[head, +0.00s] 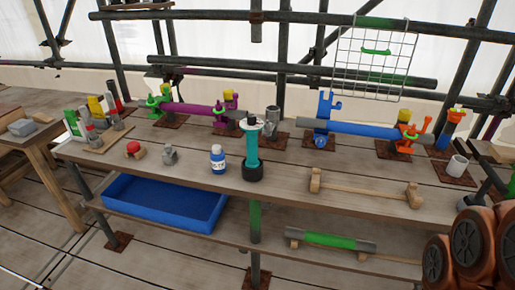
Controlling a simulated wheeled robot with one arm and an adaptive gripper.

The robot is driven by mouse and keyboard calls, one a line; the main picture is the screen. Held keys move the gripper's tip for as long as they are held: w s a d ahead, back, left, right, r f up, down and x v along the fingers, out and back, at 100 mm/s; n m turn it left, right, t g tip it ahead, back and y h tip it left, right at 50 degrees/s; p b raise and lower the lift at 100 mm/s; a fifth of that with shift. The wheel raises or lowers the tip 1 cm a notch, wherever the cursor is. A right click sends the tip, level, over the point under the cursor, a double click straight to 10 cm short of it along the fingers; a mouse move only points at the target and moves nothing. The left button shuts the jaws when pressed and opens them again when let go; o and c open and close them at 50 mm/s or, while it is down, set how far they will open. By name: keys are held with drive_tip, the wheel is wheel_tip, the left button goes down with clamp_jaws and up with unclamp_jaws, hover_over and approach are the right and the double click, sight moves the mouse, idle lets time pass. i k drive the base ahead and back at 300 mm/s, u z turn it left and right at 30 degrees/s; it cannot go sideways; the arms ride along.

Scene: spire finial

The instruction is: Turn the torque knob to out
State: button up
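I cannot tell for sure which thing is the torque knob, and no "out" marking is readable. A red round knob-like piece (133,148) sits on a small block at the left of the bench top. A teal upright tool (252,150) with a black round base and a pale disc on top stands near the bench's front edge, at the middle. A small grey metal piece (170,155) lies to the right of the red piece. My gripper is not in view, and nothing visible is being held.
The wooden bench (285,184) carries a white-and-blue bottle (217,160), a purple clamped bar (190,108), a blue clamped bar (365,130) and a wooden rest (365,189). A blue tray (165,203) is below. Scaffold poles and a wire grid (372,58) stand behind.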

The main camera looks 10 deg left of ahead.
sight(252, 118)
drive_tip(key=z, duration=0.55)
drive_tip(key=k, duration=1.25)
drive_tip(key=u, duration=0.35)
drive_tip(key=i, duration=0.7)
drive_tip(key=u, duration=1.25)
drive_tip(key=i, duration=0.35)
drive_tip(key=u, duration=0.3)
